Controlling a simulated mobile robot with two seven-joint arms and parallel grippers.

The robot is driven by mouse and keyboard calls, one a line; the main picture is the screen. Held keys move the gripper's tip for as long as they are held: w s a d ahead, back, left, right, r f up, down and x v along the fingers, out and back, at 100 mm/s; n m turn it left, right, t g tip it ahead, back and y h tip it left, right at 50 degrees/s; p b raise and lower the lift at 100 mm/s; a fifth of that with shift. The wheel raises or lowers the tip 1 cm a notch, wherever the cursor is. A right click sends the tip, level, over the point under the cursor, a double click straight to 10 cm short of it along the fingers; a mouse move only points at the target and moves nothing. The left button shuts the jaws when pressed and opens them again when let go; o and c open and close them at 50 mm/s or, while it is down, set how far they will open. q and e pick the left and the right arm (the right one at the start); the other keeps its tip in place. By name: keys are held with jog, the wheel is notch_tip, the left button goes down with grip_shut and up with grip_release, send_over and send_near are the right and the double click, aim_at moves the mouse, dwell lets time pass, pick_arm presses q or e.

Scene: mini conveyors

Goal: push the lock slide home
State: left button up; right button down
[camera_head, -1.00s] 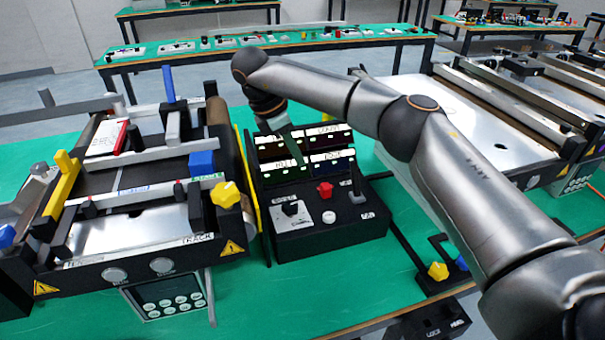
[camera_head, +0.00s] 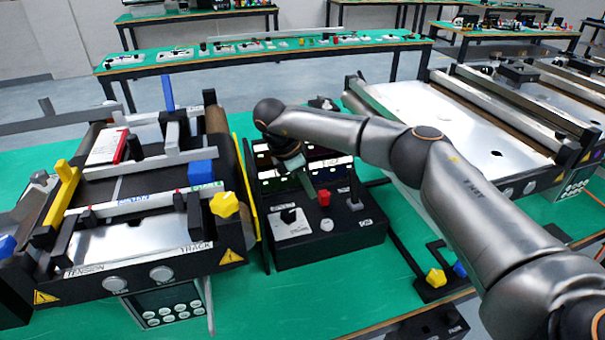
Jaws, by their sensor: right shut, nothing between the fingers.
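My right arm comes in from the right and reaches across to the black control box. Its gripper (camera_head: 309,188) points down in front of the box's display panel, just left of and above the red button (camera_head: 324,197). It looks shut, with nothing seen in it; I cannot tell whether it touches the box. I cannot pick out the lock slide with certainty. My left gripper is not in view.
A mini conveyor (camera_head: 155,225) with a yellow knob stands left of the control box (camera_head: 330,243). Another conveyor (camera_head: 440,105) lies at the right behind my arm. A yellow knob (camera_head: 436,277) sits on a black bracket right of the box.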

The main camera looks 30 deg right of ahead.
aim_at(324, 198)
jog(key=shift+d+f, duration=0.3)
jog(key=shift+f, duration=0.35)
jog(key=d, duration=0.2)
jog(key=s+d, duration=0.1)
jog(key=d, duration=0.1)
jog(key=shift+p, duration=0.35)
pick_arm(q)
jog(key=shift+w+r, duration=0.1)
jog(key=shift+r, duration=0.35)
pick_arm(e)
jog(key=shift+r, duration=0.1)
